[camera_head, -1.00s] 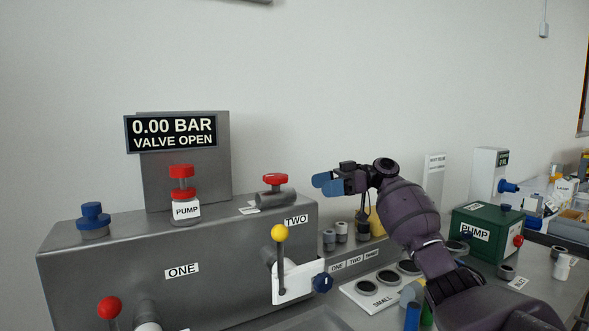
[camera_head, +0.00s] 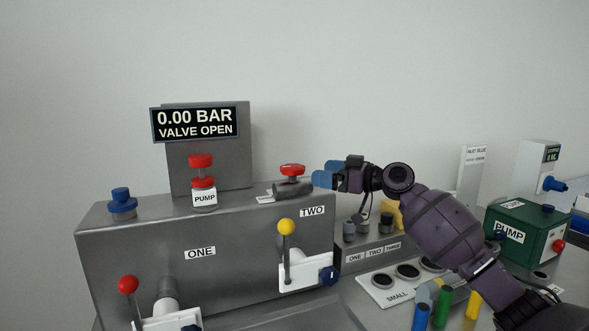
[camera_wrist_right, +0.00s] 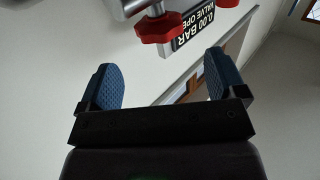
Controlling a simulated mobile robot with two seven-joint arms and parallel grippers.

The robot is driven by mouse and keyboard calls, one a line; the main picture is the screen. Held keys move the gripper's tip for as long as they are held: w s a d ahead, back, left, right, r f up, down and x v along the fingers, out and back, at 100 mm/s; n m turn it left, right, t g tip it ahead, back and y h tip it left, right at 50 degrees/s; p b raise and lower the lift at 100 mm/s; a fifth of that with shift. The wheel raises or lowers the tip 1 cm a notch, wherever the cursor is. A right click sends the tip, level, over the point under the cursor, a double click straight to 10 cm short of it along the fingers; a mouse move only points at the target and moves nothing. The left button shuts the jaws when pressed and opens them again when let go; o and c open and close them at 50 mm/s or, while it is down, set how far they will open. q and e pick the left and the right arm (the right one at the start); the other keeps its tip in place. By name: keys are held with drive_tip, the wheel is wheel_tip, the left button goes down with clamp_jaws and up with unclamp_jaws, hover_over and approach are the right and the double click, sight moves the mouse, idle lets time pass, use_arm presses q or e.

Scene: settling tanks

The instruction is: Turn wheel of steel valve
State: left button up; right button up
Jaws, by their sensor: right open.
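The steel valve (camera_head: 294,189) is a grey cylinder with a red wheel (camera_head: 292,170), on top of the grey tank at its right end. A display (camera_head: 195,124) above reads 0.00 BAR, VALVE OPEN. My right gripper (camera_head: 326,175), with blue fingers, is just right of the wheel, apart from it. In the right wrist view the gripper (camera_wrist_right: 160,84) is open and empty. There the red wheel (camera_wrist_right: 158,27) shows beyond the fingertips, with the steel body (camera_wrist_right: 126,8) beside it. My left gripper is not in view.
On the tank (camera_head: 130,250) stand a red-topped PUMP knob (camera_head: 201,160) and a blue knob (camera_head: 122,200). A yellow-ball lever (camera_head: 286,227) and a red-ball lever (camera_head: 128,284) are in front. A green pump box (camera_head: 524,231) is at the right. The air above the valve is clear.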

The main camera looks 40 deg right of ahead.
sight(292, 166)
drive_tip(key=x, duration=0.8)
drive_tip(key=shift+w+a+p, duration=0.3)
drive_tip(key=shift+w, duration=0.3)
